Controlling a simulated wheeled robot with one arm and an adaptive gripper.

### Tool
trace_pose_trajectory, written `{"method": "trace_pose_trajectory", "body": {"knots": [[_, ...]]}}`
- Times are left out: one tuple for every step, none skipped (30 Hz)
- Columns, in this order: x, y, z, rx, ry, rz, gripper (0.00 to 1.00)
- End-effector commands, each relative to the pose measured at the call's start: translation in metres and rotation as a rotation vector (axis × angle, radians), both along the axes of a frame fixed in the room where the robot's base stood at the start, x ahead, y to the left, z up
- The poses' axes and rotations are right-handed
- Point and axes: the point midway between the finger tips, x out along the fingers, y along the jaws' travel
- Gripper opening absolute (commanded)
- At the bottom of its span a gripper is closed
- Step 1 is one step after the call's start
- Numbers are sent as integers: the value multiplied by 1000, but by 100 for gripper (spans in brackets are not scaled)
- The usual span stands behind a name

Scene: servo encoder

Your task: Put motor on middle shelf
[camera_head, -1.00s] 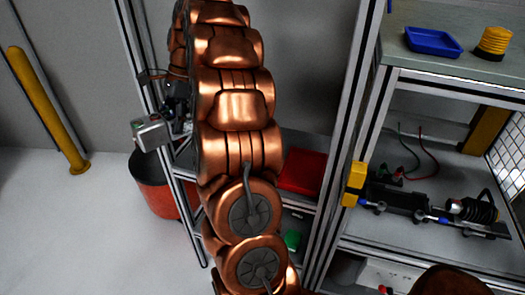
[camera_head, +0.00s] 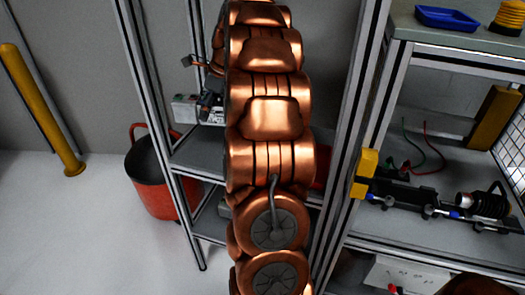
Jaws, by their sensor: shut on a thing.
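The motor (camera_head: 184,107), a small light grey box, shows at the left of my copper-coloured arm. My gripper (camera_head: 207,104) is dark, small in view and partly hidden by the arm; it is shut on the motor. The motor appears within the left part of the metal-framed rack, above the grey middle shelf (camera_head: 190,158). A gap shows between motor and shelf in the picture; the exact height is hard to tell. My arm covers much of this shelf.
A red bin (camera_head: 154,190) stands on the floor at the rack's left. A red thing (camera_head: 321,171) on the shelf is mostly hidden by my arm. A workbench at right holds a blue tray (camera_head: 447,18) and a servo-like assembly (camera_head: 410,196). A yellow post (camera_head: 40,110) stands far left.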

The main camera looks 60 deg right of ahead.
Motion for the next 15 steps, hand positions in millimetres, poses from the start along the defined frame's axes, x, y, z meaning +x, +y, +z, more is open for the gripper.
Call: {"method": "trace_pose_trajectory", "body": {"knots": [[1, -3, -10, -3, -2, -36, 3], [1, -4, -12, -2, -2, -54, 3], [2, -6, -16, -2, -2, -77, 3], [2, -7, -18, -2, -2, -92, 3], [2, -9, -19, -2, -3, -106, 3], [3, -10, -21, -3, -3, -122, 3], [3, -11, -22, -2, -4, -132, 3], [3, -12, -23, -3, -5, -140, 3], [4, -13, -24, -3, -6, -147, 3], [4, -13, -25, -4, -6, -151, 3], [4, -13, -26, -3, -6, -154, 3], [4, -13, -28, -3, -5, -156, 3], [4, -13, -30, -2, -5, -157, 3], [4, -13, -33, -1, -5, -157, 3], [4, -12, -37, 0, -3, -156, 3]]}}
